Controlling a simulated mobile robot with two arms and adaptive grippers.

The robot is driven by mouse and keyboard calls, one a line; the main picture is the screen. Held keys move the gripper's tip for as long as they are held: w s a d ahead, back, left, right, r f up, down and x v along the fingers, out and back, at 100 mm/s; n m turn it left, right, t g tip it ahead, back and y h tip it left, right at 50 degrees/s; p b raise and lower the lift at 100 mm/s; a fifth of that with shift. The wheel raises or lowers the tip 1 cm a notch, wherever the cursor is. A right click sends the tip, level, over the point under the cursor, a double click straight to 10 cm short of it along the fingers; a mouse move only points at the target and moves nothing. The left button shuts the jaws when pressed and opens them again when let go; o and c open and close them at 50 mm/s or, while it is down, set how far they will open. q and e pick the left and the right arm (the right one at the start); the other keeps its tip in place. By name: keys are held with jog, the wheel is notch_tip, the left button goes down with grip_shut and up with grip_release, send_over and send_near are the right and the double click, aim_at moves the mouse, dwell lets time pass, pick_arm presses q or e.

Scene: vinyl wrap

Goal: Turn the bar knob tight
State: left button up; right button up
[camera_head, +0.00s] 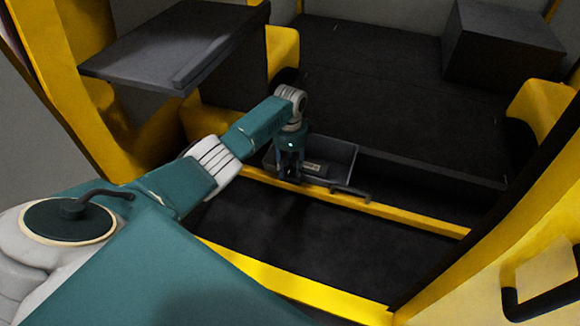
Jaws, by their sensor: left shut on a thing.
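My left gripper (288,176) points down at the left end of a shallow dark tray, beside the yellow rail (405,215). Its fingers are shut on a small dark thing, which I take to be the bar knob; the fingers and the dim light hide it almost wholly. I cannot tell which way its bar is turned. A short dark bar handle (351,191) shows on the yellow rail, to the right of the gripper and apart from it. My right gripper is not in view.
The dark tray (340,153) holds a small labelled item. A dark shelf (175,45) juts out at upper left, and a black box (503,45) stands at upper right. Yellow frame posts flank the black floor. A yellow panel with a black handle (540,302) is at lower right.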

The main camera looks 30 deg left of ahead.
aim_at(290, 170)
pick_arm(q)
jog(key=o, duration=1.2)
jog(key=shift+c, duration=0.2)
jog(key=shift+r, duration=0.15)
notch_tip(290, 170, up, 12)
jog(key=shift+f, duration=0.2)
